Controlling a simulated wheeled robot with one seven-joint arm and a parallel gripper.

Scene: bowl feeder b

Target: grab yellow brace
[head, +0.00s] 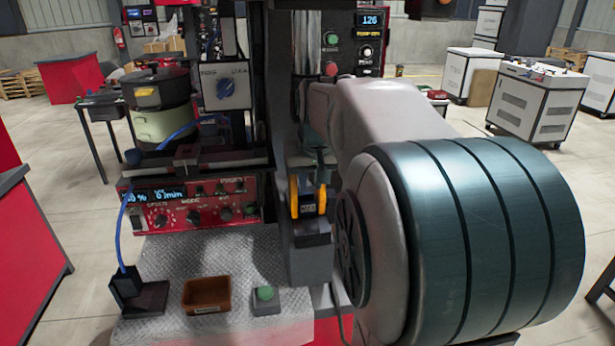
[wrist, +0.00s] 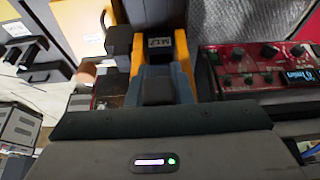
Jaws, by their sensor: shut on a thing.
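The yellow brace (head: 295,198) stands on a dark fixture beside the red control panel in the head view, its two yellow arms on either side of a black block (head: 308,210). In the wrist view the yellow brace (wrist: 183,80) lies straight ahead of my gripper, with the black block (wrist: 160,48) marked M12 between its arms. My gripper (wrist: 156,88) is shut on the brace. In the head view my gripper (head: 319,178) reaches it from behind and above, and my arm partly hides the contact.
A red control panel (head: 190,205) is left of the brace. A brown tray (head: 207,295), a green button box (head: 265,298) and a black stand with a blue cable (head: 135,290) are on the metal plate in front. The bowl feeder (head: 160,105) is at the back left.

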